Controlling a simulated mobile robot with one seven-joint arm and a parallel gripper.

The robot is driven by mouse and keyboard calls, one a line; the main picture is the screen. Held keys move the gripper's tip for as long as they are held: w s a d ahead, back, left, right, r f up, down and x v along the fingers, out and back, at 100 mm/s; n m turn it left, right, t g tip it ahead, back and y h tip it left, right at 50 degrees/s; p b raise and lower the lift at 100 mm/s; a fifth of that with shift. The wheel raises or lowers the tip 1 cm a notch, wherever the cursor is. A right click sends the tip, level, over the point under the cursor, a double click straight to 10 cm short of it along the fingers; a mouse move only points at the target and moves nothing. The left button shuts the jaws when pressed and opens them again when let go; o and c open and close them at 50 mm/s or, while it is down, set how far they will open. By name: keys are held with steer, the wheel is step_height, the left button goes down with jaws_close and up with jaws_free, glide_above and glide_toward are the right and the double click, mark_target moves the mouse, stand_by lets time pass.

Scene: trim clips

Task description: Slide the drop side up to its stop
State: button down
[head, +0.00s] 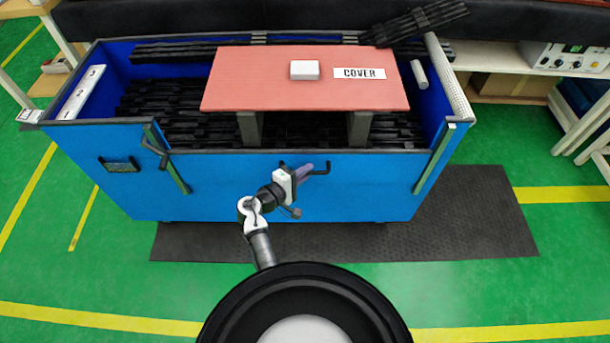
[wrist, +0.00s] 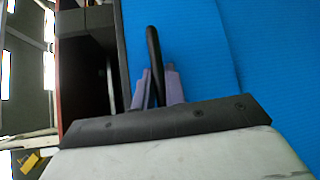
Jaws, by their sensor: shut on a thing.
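The drop side (head: 370,185) is the wide blue front panel of a blue crate, standing between two grey-green upright rails, left (head: 178,172) and right (head: 435,158). Its dark top edge lies lower than the crate's front rim at the left. A black bar handle (head: 322,168) sits near the panel's top middle; it also shows in the wrist view (wrist: 153,50). My gripper (head: 304,172) is shut on the handle, with purple fingers (wrist: 154,88) on either side of the bar. The gripper hides part of the handle.
A dark lever (head: 153,148) sits by the left rail. Inside the crate are black trim strips (head: 180,97) and a red board (head: 260,85) with a COVER label and white block. A dark mat (head: 460,215) lies in front; green floor surrounds it.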

step_height(320, 180, up, 13)
steer(key=p, duration=0.6)
steer(key=shift+w, duration=0.1)
steer(key=c, duration=1.5)
jaws_free()
steer(key=shift+o, duration=0.2)
steer(key=shift+f, duration=0.1)
steer(key=shift+a+f, duration=0.1)
steer(key=b+v, duration=0.3)
steer(key=v, duration=1.1)
